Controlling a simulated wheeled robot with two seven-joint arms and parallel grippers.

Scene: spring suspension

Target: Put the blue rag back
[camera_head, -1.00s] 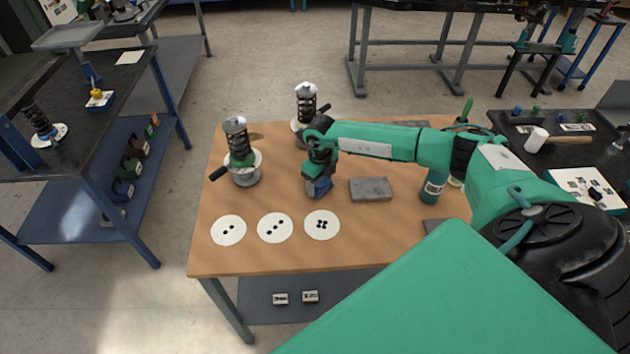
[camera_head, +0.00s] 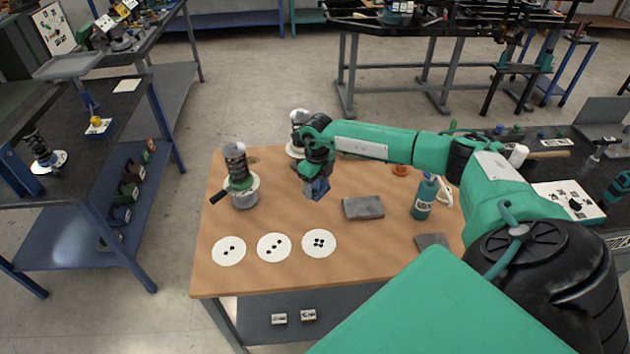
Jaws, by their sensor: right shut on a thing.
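My right gripper (camera_head: 313,178) points down over the middle of the wooden table and is shut on the blue rag (camera_head: 318,190). The rag shows as a small folded blue patch below the fingers, partly hidden by them. It looks held above the tabletop, though the exact gap is hard to tell. My left gripper is not in view.
The wooden table (camera_head: 285,205) bears a spring assembly (camera_head: 237,165) at left, another (camera_head: 298,118) behind my gripper, white dotted discs (camera_head: 274,246), a grey block (camera_head: 363,207) and a teal bottle (camera_head: 424,197). Bare wood lies between gripper and discs.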

